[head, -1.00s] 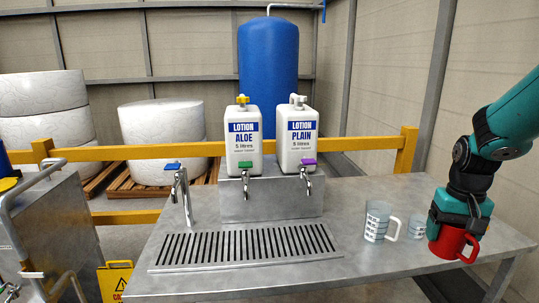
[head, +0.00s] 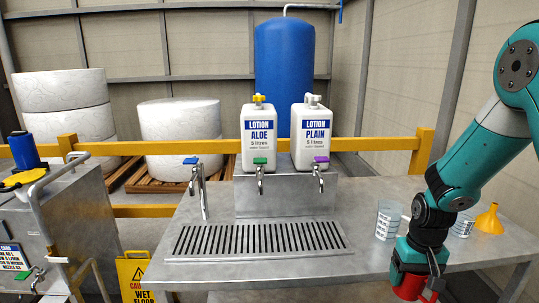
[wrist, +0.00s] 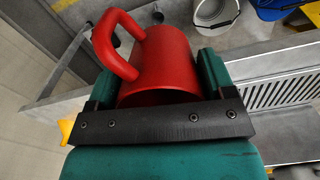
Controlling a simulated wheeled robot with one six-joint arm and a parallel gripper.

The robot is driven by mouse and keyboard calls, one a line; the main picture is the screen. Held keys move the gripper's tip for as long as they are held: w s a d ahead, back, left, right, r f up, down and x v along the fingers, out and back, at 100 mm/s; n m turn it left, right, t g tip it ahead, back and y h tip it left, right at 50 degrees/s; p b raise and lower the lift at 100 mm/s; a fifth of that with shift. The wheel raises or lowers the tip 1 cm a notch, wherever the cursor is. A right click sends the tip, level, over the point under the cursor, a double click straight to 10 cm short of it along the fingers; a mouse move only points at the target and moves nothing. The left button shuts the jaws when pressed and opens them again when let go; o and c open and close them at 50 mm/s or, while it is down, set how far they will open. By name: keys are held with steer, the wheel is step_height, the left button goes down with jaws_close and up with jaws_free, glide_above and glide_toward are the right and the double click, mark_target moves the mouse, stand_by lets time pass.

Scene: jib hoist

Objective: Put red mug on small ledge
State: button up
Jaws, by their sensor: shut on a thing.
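The red mug (head: 410,287) is at the lower right of the head view, in front of the metal table's front edge. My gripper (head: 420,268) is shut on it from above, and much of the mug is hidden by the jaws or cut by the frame. In the wrist view the red mug (wrist: 165,62) sits between the two teal fingers of my gripper (wrist: 158,85), with its handle toward the upper left. Floor shows beyond the mug there. I cannot make out a small ledge for certain in either view.
The metal table (head: 290,262) holds a slotted drain grate (head: 258,238), two lotion jugs on a raised block, a clear measuring cup (head: 387,222) and a yellow funnel (head: 489,219). A metal cart (head: 50,225) and wet-floor sign (head: 135,277) stand left. Buckets (wrist: 216,14) are on the floor.

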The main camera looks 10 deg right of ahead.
steer(key=s+a+f+n, duration=0.2)
steer(key=a+f, duration=0.6)
steer(key=f, duration=0.1)
steer(key=shift+a+f, duration=0.15)
steer(key=shift+f, duration=0.2)
steer(key=shift+a, duration=0.1)
stand_by(0.4)
